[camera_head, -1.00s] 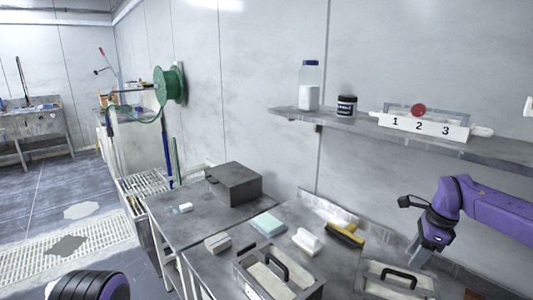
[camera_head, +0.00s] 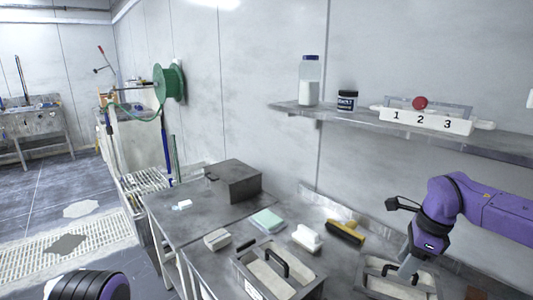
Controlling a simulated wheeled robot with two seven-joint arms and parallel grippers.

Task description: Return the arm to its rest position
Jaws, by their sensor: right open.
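My right arm comes in from the right, purple with a black wrist. Its gripper (camera_head: 404,264) points down over the right-hand tray (camera_head: 372,284) and its dark handle (camera_head: 401,276). The gripper is open with nothing seen in it. The fingertips are small and overlap the handle in the picture; I cannot tell whether they touch it. My left gripper is out of view; only a black and purple part of my own body shows at the bottom left.
A second tray with a dark handle (camera_head: 275,263) stands left of it. A white brush (camera_head: 307,238), yellow-black tool (camera_head: 345,232), green pad (camera_head: 267,221) and grey box (camera_head: 232,182) lie behind. A wall shelf (camera_head: 350,118) holds a bottle, a jar and a numbered rack.

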